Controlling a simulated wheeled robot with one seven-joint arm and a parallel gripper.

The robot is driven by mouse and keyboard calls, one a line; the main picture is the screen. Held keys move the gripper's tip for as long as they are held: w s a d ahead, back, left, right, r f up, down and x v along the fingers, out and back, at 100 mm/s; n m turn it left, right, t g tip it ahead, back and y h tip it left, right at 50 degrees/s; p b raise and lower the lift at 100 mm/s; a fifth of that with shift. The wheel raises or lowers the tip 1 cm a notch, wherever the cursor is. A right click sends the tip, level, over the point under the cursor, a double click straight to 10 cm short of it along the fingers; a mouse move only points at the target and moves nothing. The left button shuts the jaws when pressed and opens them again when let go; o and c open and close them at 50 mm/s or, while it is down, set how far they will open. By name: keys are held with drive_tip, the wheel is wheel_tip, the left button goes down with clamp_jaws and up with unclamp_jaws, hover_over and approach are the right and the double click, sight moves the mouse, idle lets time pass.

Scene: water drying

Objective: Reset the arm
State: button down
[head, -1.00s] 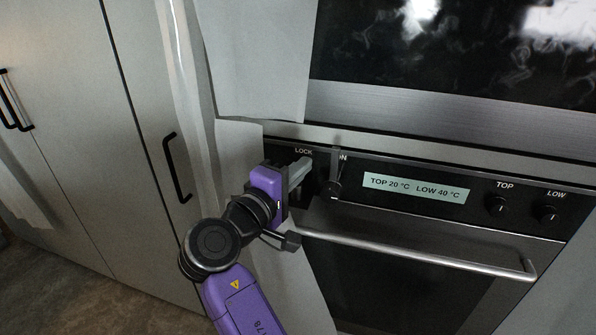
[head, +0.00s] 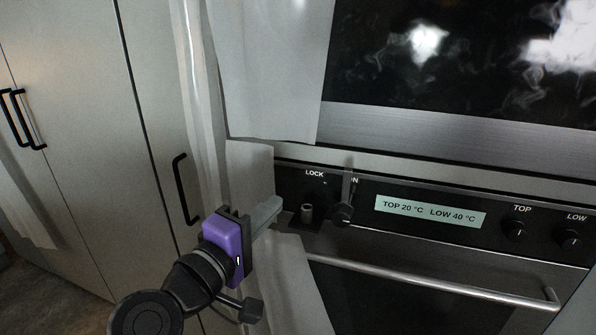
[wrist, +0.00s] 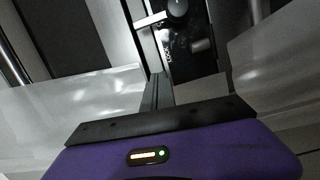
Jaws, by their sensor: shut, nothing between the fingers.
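My gripper (head: 272,211) is a purple and black hand with grey fingers, low left of centre in the head view. Its fingers are shut and hold nothing. They point at the left end of the oven's control panel (head: 361,232), a little left of the lock knob (head: 307,212). From this view I cannot tell how far the fingertips are from the panel. In the wrist view the shut fingers (wrist: 158,88) reach up towards the panel, with purple housing below.
The oven's display (head: 430,212) reads TOP 20 °C, LOW 40 °C. The oven handle bar (head: 440,283) runs below. Grey cabinet doors with black handles (head: 186,190) stand at the left. Pale hanging sheets (head: 268,75) flank the oven's left side.

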drive_tip(key=a+f+n+t+y, duration=0.25)
drive_tip(key=a+y, duration=0.35)
drive_tip(key=y, duration=0.3)
drive_tip(key=s+d+f+m+g+y, duration=0.2)
drive_tip(key=s+d+f+y, duration=0.35)
drive_tip(key=s+f, duration=0.5)
drive_tip(key=s+d+f+m+h, duration=0.2)
drive_tip(key=s+d+m, duration=0.2)
drive_tip(key=s+d, duration=0.5)
drive_tip(key=s+d+f+m+g+h, duration=0.1)
drive_tip(key=s+d+f+m+h, duration=0.1)
drive_tip(key=s+d, duration=0.7)
drive_tip(key=s+d+f+m+g+h, duration=0.1)
drive_tip(key=s+d+f+m, duration=0.3)
drive_tip(key=s+d, duration=0.5)
drive_tip(key=s+m+h, duration=0.1)
drive_tip(key=s+m, duration=0.1)
drive_tip(key=s, duration=0.2)
drive_tip(key=shift+s+d+f, duration=0.2)
drive_tip(key=shift+s+f, duration=0.05)
drive_tip(key=shift+s, duration=0.05)
drive_tip(key=shift+h, duration=0.25)
